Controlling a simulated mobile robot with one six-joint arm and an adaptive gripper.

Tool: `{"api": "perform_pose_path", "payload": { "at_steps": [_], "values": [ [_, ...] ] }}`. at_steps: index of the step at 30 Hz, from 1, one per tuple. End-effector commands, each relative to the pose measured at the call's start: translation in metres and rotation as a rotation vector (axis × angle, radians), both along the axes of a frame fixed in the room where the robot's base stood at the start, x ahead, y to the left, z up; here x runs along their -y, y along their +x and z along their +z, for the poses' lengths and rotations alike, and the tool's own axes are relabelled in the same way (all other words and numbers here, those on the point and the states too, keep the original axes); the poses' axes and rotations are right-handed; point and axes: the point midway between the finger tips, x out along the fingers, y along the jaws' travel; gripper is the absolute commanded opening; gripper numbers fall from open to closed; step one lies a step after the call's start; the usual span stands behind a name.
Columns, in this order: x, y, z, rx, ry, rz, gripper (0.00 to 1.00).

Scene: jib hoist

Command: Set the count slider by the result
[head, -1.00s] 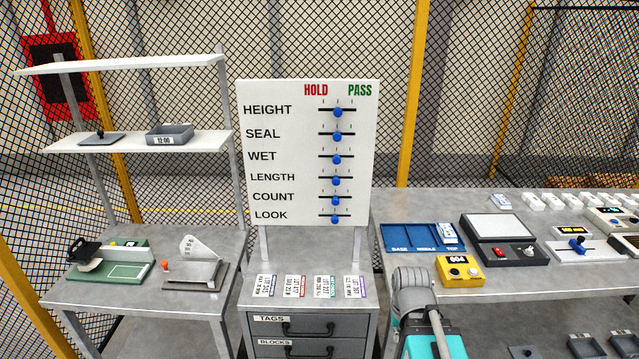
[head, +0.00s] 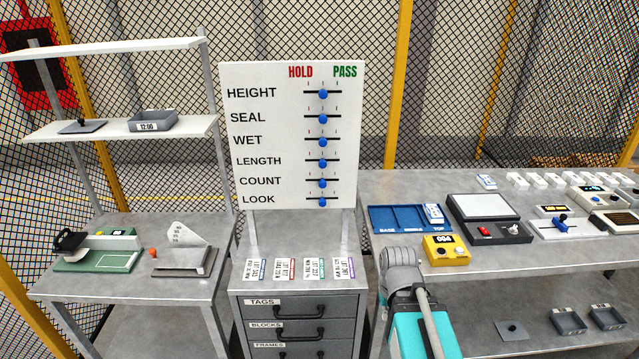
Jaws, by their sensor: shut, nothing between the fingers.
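The white board (head: 290,135) stands upright above the drawer cabinet, with HOLD in red and PASS in green at its top. The COUNT row is the fifth of its rows. Its blue slider knob (head: 322,183) sits at about the middle of its black track, between the HOLD and PASS sides. The other rows' blue knobs are also near the middle. A yellow counter box (head: 446,250) with a small dark display stands on the right bench; its digits are too small to read surely. Part of my arm shows at the bottom, but my gripper is not in view.
Below the board is a grey drawer cabinet (head: 298,320) with several tags on top. A left bench (head: 130,290) holds two devices, with shelves above. The right bench (head: 400,190) holds a blue tray (head: 384,219), a scale (head: 487,206) and other devices. Wire fencing stands behind.

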Motion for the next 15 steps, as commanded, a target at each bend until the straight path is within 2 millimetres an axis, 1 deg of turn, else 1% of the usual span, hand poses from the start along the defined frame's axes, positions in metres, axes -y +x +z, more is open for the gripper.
{"api": "perform_pose_path", "payload": {
  "at_steps": [12, 14, 15],
  "values": [
    [0.0, 0.0, 0.0, 0.0, 0.0, 0.0, 0.0],
    [0.0, 0.0002, 0.0, 0.001, -0.001, 0.001, 0.11],
    [0.0002, 0.0006, -0.0001, 0.002, -0.003, 0.003, 0.19]
  ]
}}
